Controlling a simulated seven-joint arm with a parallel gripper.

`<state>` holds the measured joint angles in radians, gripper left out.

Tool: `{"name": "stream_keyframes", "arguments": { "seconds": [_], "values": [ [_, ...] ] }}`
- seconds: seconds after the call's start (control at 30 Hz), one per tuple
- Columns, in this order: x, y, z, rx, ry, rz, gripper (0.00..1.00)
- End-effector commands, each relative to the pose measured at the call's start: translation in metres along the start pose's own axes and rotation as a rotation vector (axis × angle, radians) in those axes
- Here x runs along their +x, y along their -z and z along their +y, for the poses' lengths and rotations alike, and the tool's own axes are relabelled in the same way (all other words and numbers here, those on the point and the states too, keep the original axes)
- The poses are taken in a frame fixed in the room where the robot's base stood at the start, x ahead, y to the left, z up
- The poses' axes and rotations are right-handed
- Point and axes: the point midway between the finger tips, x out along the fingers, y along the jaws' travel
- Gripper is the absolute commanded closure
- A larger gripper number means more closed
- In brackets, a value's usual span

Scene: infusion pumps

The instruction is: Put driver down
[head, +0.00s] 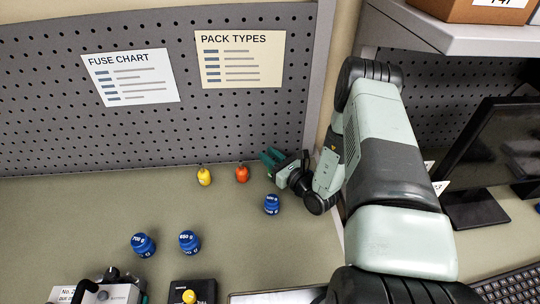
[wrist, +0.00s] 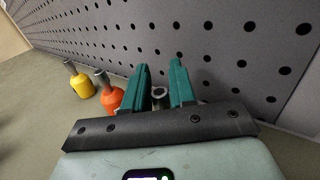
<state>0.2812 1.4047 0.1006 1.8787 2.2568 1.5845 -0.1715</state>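My gripper (wrist: 161,70) has its two teal fingers a narrow gap apart. The grey hollow-ended shaft of a driver (wrist: 158,94) stands up between them near the palm. The handle of this driver is hidden by the gripper, so I cannot tell whether its base touches the bench. In the head view my gripper (head: 271,159) is low over the back right of the bench by the pegboard. An orange-red driver (head: 241,174) stands upright just left of it. A yellow driver (head: 204,177) stands upright further left. Both also show in the wrist view, orange (wrist: 111,99) and yellow (wrist: 82,86).
A blue weight (head: 271,204) stands in front of my gripper. Two more blue weights (head: 144,245) (head: 189,242) stand at front left. The pegboard (head: 235,130) rises close behind. A monitor (head: 500,145) is at right.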

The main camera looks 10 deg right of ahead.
Motion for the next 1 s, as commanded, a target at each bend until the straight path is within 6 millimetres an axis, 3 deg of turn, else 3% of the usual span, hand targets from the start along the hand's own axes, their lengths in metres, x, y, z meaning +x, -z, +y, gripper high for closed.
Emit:
{"name": "stream_keyframes", "arguments": {
  "seconds": [0.13,0.47,0.8,1.0],
  "values": [
    [0.000,-0.001,0.000,0.000,0.000,0.000,0.54],
    [-0.001,-0.004,0.000,-0.001,-0.001,0.000,0.54],
    [-0.056,-0.003,-0.001,0.001,0.004,0.001,0.54],
    [-0.073,-0.004,0.000,0.000,0.000,0.000,0.54]
  ]
}}
